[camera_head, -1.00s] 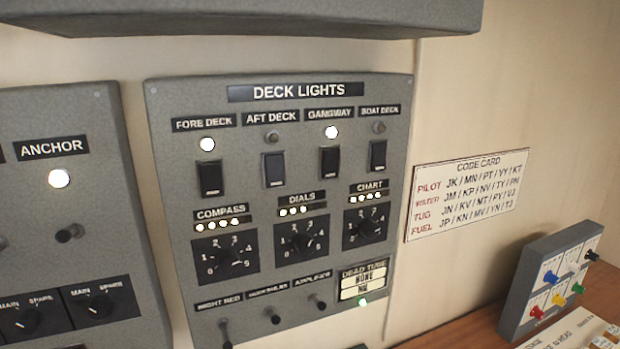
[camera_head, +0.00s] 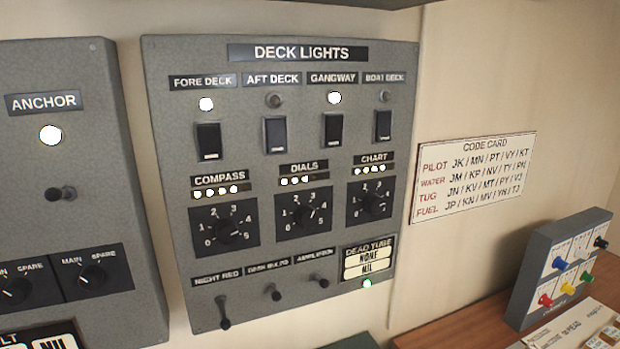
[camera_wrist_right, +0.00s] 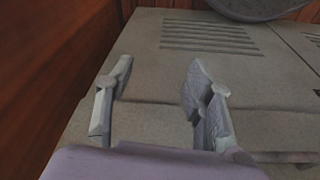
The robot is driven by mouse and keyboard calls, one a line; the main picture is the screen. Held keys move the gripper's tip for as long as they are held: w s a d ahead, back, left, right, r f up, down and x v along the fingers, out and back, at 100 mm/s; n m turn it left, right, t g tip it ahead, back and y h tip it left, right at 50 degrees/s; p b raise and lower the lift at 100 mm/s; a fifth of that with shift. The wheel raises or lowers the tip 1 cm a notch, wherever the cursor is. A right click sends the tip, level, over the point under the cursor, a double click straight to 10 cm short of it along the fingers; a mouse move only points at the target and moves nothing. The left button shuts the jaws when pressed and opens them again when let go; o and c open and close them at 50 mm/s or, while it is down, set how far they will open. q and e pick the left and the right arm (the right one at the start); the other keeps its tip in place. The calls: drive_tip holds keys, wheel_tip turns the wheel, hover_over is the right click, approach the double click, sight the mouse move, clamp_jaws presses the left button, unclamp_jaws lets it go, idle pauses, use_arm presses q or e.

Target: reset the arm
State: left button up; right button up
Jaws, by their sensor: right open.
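My right gripper (camera_wrist_right: 160,100) shows in the right wrist view, its two grey fingers apart with nothing between them. Beyond the fingers is a grey-beige surface (camera_wrist_right: 130,60) with a slatted vent (camera_wrist_right: 208,37). No arm or gripper shows in the head view. There, the grey DECK LIGHTS panel (camera_head: 165,120) is on the wall. The FORE DECK lamp (camera_head: 206,104) and GANGWAY lamp (camera_head: 334,98) are lit; the AFT DECK and BOAT DECK lamps are dark.
A grey ANCHOR panel (camera_head: 100,200) is at the left. A code card (camera_head: 473,177) is on the wall at right. A box with coloured knobs (camera_head: 530,270) stands on the wooden desk (camera_head: 450,330). A brown wooden side (camera_wrist_right: 50,70) is at left in the wrist view.

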drive_tip(key=s+d+f+b, duration=0.1)
drive_tip(key=s+f+b, duration=0.1)
drive_tip(key=s+f, duration=0.6)
drive_tip(key=s+d+f+g+b, duration=0.1)
drive_tip(key=s+d+f+b, duration=0.1)
drive_tip(key=s+f, duration=0.7)
wheel_tip(320, 180, down, 7)
drive_tip(key=shift+s+f+b, duration=0.1)
drive_tip(key=shift+s+b, duration=0.15)
drive_tip(key=shift+b, duration=0.55)
drive_tip(key=shift+c, duration=0.5)
